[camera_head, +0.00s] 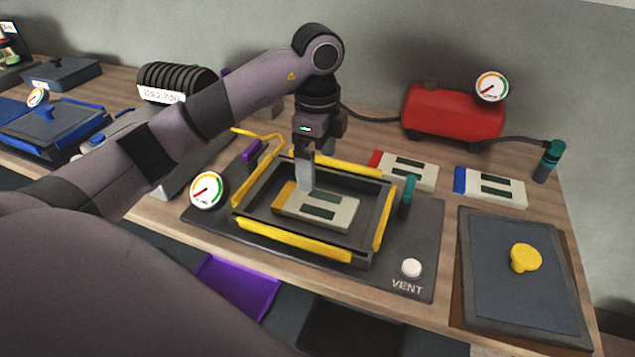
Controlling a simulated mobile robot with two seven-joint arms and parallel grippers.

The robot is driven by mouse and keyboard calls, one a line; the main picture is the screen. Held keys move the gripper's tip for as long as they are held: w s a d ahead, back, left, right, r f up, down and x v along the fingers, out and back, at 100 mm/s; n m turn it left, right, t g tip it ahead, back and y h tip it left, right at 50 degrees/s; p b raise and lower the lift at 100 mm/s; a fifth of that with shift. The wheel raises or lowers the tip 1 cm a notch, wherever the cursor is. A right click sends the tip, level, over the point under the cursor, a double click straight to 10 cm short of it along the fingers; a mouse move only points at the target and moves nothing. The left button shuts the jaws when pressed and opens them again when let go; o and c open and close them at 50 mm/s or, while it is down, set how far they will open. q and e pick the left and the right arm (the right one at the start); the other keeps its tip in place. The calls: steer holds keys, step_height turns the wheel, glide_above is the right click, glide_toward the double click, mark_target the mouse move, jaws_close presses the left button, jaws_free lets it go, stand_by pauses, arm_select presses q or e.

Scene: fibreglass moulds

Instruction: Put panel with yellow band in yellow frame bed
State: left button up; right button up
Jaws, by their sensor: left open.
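The panel with the yellow band (322,208) is light grey with dark green slots. It lies inside the yellow frame bed (295,240), a dark recessed tray edged with yellow bars, with its yellow end to the left. My left gripper (305,184) is over the panel's yellow end, pointing down, with its fingertips close to it. It is open; I cannot tell whether its fingers touch the panel. The arm hides part of the bench to the left. My right gripper is not in view.
A panel with a red band (408,171) and one with a blue band (492,188) lie behind the bed. A red compressor (453,112) stands at the back. A dark lid with a yellow knob (525,258) lies at right. A gauge (206,190) and a teal handle (408,195) flank the bed.

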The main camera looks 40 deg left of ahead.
arm_select(q)
steer(key=shift+r, duration=1.3)
